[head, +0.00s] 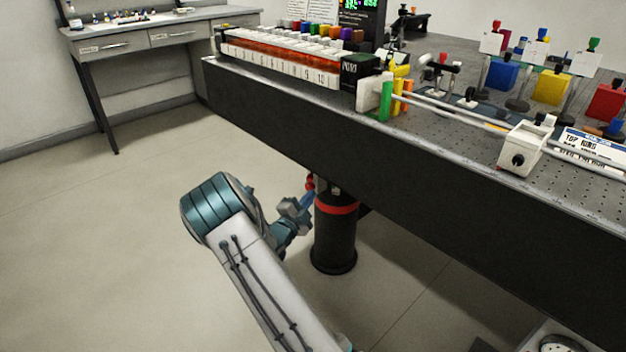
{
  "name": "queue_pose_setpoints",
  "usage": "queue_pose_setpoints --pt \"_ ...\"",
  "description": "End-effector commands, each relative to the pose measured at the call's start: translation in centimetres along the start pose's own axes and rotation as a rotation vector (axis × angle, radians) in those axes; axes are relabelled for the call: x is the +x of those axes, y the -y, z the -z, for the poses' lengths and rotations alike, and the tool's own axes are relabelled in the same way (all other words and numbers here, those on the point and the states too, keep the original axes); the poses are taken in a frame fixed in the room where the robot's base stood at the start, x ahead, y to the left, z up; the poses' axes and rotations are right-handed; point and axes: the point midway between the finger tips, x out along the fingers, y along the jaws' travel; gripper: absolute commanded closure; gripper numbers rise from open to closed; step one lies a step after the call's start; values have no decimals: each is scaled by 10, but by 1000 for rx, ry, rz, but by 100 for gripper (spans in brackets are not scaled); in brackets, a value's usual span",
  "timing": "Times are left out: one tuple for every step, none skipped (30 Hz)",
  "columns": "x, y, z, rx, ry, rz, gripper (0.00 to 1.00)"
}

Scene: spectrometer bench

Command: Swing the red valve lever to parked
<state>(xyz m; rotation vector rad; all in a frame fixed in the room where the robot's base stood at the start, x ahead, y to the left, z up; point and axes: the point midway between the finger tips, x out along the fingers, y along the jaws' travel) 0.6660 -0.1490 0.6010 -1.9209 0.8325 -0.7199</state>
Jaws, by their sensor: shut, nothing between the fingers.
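A small red part (310,183), which looks like the valve lever, shows at the left side of the black table leg (336,240), below the bench edge. It is small and partly hidden, so its angle and any parked mark cannot be made out. My gripper (306,201) is at the end of my arm, close to the leg and just below the red part. Its fingers are shut and empty. I cannot tell whether they touch the red part.
The perforated optical bench (450,150) overhangs the leg with a thick dark side (400,170). It carries a numbered white rack (280,65) and colored blocks. A desk (160,30) stands at the back left. The floor (110,240) at left is clear.

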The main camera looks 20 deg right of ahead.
Motion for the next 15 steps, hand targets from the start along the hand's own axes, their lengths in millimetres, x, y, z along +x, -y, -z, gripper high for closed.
queue_pose_setpoints --pt "0 0 0 -3 1 2 100" --pt "0 0 0 -3 1 2 100" --pt "0 0 0 -2 1 1 100" --pt "0 0 0 -1 1 1 100" --pt "0 0 0 -1 1 1 100" --pt "0 0 0 0 0 0 100" --pt "0 0 0 0 0 0 100" --pt "0 0 0 1 0 0 100" --pt "1 0 0 1 -1 0 100" --pt "2 -1 0 1 -1 0 100" --pt "4 -1 0 2 -1 0 100" --pt "7 -1 0 2 -2 0 100" --pt "10 -2 0 3 -2 0 100" --pt "15 -2 0 4 -3 -1 100" --pt "21 -2 0 5 -4 -1 100"
